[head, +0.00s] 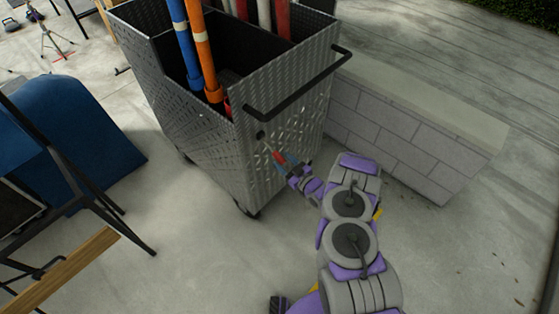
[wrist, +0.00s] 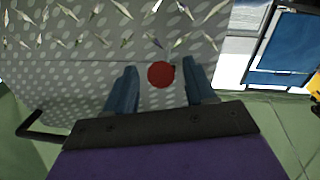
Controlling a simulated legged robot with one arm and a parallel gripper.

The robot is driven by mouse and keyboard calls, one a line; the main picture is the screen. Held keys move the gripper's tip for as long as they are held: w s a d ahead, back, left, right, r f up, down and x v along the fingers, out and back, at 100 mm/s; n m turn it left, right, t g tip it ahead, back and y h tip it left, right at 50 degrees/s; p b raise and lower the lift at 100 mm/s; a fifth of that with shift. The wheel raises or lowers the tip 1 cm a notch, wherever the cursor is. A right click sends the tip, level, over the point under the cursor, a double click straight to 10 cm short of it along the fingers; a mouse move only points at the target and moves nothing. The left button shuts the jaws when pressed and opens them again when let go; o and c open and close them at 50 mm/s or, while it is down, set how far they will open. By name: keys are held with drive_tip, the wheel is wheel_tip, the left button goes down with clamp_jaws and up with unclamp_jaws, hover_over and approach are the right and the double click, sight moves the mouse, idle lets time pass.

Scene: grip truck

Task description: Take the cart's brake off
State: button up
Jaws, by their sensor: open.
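The cart (head: 215,150) is a tall bin of grey patterned metal plate with a black push handle (head: 300,88) on its near side. Below the handle a thin brake lever with a red end (head: 279,157) sticks out from a dark pivot (head: 260,135). My gripper (head: 290,168) is at the red end, its blue fingers spread. Contact cannot be told.
Blue, orange, red and white poles (head: 198,50) stand in the cart. A low block wall (head: 400,130) runs along its right side. A blue covered object (head: 95,135), a black stand and a wooden plank (head: 65,270) are at left. The concrete floor between is clear.

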sight(278, 158)
drive_tip(key=w+a, duration=0.2)
drive_tip(key=a, duration=0.1)
drive_tip(key=shift+a+f+b, duration=0.15)
drive_tip(key=shift+f+b, duration=0.05)
drive_tip(key=shift+b, duration=0.15)
drive_tip(key=shift+w+d+r, duration=0.15)
drive_tip(key=shift+d+r, duration=0.05)
drive_tip(key=shift+d, duration=0.5)
drive_tip(key=shift+a, duration=0.55)
drive_tip(key=c, duration=0.6)
drive_tip(key=shift+d+f, duration=0.15)
clamp_jaws()
